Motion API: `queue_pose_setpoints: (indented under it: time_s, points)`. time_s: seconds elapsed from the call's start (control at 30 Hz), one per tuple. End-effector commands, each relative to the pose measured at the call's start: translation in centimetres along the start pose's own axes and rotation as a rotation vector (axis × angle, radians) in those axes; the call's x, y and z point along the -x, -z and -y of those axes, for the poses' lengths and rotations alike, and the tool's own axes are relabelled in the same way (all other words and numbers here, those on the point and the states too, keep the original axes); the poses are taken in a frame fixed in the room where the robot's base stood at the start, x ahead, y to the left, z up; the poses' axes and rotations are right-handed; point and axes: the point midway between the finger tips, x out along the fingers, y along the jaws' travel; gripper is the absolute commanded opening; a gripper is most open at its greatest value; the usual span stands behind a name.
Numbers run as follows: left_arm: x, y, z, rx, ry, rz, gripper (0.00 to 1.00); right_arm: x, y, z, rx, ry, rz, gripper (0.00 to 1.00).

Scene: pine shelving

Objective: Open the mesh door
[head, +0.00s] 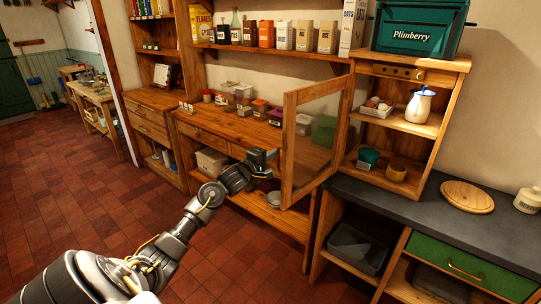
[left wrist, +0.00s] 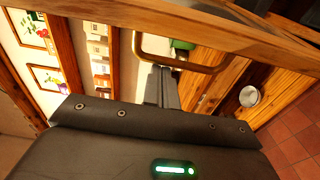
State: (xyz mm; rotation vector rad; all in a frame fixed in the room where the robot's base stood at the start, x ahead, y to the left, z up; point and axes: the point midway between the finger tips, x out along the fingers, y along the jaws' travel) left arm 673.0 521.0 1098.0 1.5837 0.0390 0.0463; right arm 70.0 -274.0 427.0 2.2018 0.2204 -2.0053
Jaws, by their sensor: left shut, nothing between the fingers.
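The mesh door (head: 289,140) is a pale wooden frame around a see-through panel. In the head view it stands swung out from the right-hand shelf cabinet (head: 455,65), whose shelves are exposed. My left gripper (head: 272,155) is at the door's free left edge, its fingers shut and empty. In the left wrist view, a brass handle (left wrist: 205,69) on the door frame (left wrist: 190,18) curves around the tips of the shut fingers (left wrist: 162,85). I cannot tell whether they touch it. My right gripper is out of view.
A wooden counter (head: 225,125) with small boxes stands behind the door. A dark worktop (head: 405,205) with a round wooden lid (head: 467,196) is at right. A white jug (head: 419,106) stands inside the cabinet. The tiled floor (head: 75,190) at left is clear.

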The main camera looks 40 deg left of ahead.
Motion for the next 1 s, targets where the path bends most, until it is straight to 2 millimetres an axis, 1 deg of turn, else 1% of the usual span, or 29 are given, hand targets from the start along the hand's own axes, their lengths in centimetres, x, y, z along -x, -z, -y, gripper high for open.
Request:
queue_pose_setpoints:
  time_s: [0.17,0.3,0.4,0.5,0.63,1.0]
  points:
    - [0.3,-2.3,-0.3,0.003,-0.007,-0.043,0.0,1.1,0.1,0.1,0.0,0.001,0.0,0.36]
    - [0.9,-5.0,-0.4,0.007,-0.001,-0.099,0.0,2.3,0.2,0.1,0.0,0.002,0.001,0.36]
    - [1.1,-6.9,-0.4,0.007,0.002,-0.109,0.0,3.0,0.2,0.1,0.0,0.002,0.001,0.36]
    - [1.3,-8.1,-0.3,0.003,0.003,-0.11,0.0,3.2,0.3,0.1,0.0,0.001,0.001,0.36]
    - [1.4,-8.6,-0.1,0.001,0.003,-0.111,0.0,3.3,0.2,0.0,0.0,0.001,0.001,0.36]
    - [1.3,-8.4,-0.1,0.0,0.003,-0.11,0.0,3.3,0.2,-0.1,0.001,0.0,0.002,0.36]
